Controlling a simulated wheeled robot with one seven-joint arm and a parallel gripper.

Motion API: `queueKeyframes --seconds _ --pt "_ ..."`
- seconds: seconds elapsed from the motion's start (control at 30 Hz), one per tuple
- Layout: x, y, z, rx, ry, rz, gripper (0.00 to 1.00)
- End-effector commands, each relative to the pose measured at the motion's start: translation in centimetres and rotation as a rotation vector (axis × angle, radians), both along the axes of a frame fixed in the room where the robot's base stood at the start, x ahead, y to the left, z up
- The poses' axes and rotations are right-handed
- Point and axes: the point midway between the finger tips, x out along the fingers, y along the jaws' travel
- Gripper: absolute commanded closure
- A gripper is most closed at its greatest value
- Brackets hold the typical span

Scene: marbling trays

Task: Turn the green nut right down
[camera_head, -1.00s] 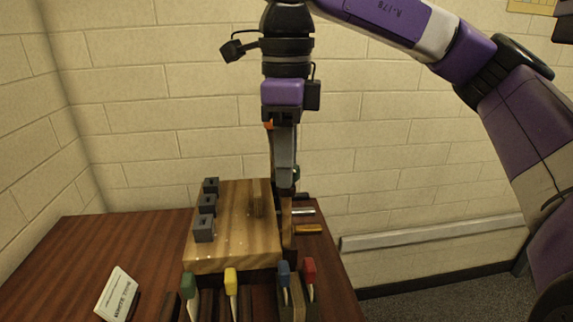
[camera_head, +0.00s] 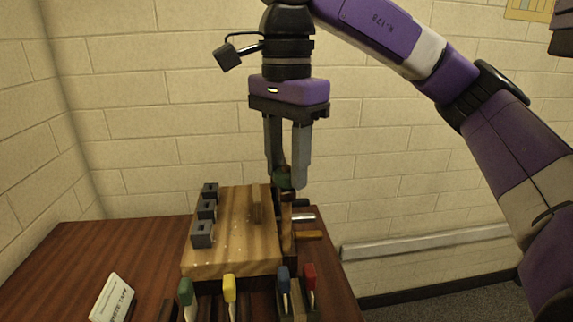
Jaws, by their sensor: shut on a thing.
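The green nut (camera_head: 282,183) is a small dark green piece at the right side of the wooden block (camera_head: 240,225), near its back right corner. My gripper (camera_head: 289,178) points straight down over it, with its two grey fingers side by side. The fingers are closed on the green nut. The fingertips partly hide the nut. Its thread and how far down it sits cannot be made out.
Several grey blocks (camera_head: 203,234) line the wooden block's left side. A silver rod and an orange handle (camera_head: 308,235) stick out at right. Green (camera_head: 186,291), yellow (camera_head: 230,288), blue (camera_head: 284,278) and red (camera_head: 310,276) handles stand in front.

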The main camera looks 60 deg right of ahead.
Motion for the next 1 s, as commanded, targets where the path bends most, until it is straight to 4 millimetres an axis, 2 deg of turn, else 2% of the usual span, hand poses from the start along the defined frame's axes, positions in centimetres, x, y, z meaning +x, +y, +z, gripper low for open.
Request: queueKeyframes --seconds 0.33,0.9,0.93,1.0 --pt "0.06 -0.03 0.23 -0.001 -0.005 0.146 1.0" --pt "0.08 -0.05 0.24 -0.001 -0.005 0.174 1.0" --pt "0.08 -0.05 0.24 -0.001 -0.005 0.174 0.57" --pt "0.07 -0.04 0.21 -0.001 -0.005 0.173 0.43"
